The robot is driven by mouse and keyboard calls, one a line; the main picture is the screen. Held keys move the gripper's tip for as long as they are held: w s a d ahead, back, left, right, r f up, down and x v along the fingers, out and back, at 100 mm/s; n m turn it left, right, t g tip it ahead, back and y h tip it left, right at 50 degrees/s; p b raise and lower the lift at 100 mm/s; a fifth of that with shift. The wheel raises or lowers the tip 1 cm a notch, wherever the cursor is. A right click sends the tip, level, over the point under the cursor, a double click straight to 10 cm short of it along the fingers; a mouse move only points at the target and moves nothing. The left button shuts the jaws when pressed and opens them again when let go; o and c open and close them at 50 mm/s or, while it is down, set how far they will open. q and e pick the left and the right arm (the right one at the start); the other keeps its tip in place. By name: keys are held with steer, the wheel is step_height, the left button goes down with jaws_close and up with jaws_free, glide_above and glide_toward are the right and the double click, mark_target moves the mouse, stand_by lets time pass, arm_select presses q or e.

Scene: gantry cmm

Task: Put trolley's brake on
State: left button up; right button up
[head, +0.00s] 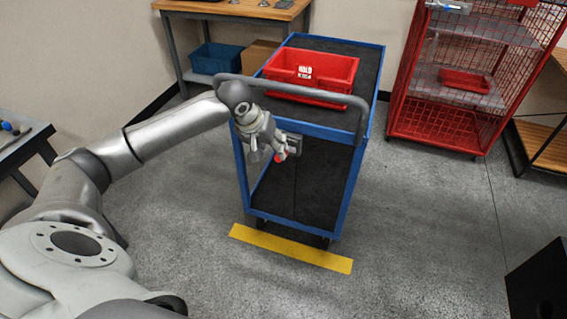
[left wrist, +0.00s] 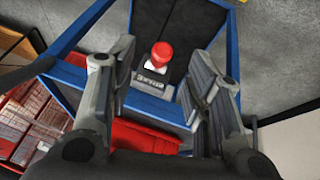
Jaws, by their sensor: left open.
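The blue trolley (head: 352,195) stands in the middle of the head view, with dark shelves and a grey push handle (head: 310,90) at its near end. Its brake lever has a red knob (head: 281,157) beside a grey plate (head: 294,142) on the near end, below the handle. In the left wrist view the red knob (left wrist: 161,53) shows upright above the labelled plate (left wrist: 151,79). My left gripper (head: 267,151) is open and empty at the knob. In the wrist view the knob appears between the two fingers, touching neither. My right gripper is out of view.
A red bin (head: 338,69) sits on the trolley's top. A yellow floor strip (head: 290,248) lies before the trolley. A red mesh cage (head: 436,120) stands right; a wooden bench (head: 228,9) with a blue bin (head: 213,59) beneath stands behind. The floor right of the trolley is clear.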

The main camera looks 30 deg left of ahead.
arm_select(q)
steer(key=x, duration=0.9)
steer(key=shift+w+a+r, duration=0.15)
steer(key=shift+w+a, duration=0.1)
steer(key=shift+a, duration=0.15)
steer(key=shift+c, duration=0.4)
jaws_close()
